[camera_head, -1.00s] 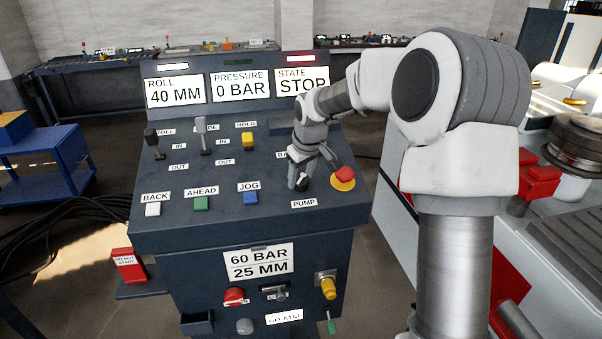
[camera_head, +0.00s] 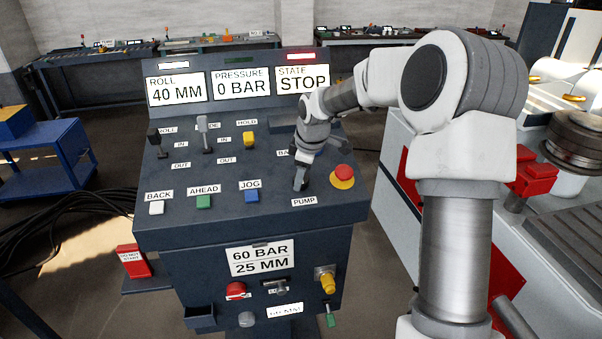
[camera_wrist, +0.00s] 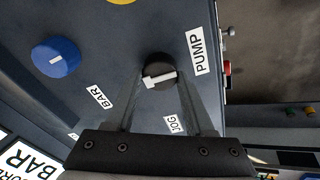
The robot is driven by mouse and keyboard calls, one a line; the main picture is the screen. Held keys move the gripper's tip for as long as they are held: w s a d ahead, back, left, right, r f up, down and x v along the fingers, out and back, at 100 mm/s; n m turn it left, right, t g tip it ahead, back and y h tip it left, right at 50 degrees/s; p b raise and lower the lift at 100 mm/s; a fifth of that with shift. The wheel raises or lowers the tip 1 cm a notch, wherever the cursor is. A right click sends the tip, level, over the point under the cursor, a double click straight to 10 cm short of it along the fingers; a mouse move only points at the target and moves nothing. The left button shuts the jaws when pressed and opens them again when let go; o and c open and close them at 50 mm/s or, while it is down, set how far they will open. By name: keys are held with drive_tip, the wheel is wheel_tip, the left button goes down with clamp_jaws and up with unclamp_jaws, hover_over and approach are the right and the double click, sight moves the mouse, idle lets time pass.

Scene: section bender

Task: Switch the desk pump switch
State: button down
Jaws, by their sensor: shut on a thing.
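The desk pump switch is a black round rotary knob with a white pointer bar (camera_wrist: 159,77), beside the PUMP label (camera_wrist: 196,51) in the wrist view. In the head view the PUMP label (camera_head: 304,201) lies on the sloped desk just below my gripper (camera_head: 300,180). In the wrist view my gripper (camera_wrist: 162,88) has its two fingers on either side of the knob, shut on it. The white pointer lies roughly across the gap between the fingers, slightly tilted. In the head view the knob is largely hidden by my gripper.
A red mushroom button on a yellow base (camera_head: 343,175) stands close to the right of my gripper. A blue knob (camera_wrist: 56,57) is near the BAR label. The JOG button (camera_head: 251,196) is to the left. The STATE display (camera_head: 302,83) reads STOP; PRESSURE (camera_head: 241,87) reads 0 BAR.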

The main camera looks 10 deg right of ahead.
idle(0.4)
drive_tip(key=shift+c, duration=1.3)
unclamp_jaws()
drive_tip(key=v, duration=1.7)
drive_tip(key=shift+r+b, duration=0.25)
drive_tip(key=shift+b, duration=0.2)
drive_tip(key=shift+s, duration=0.2)
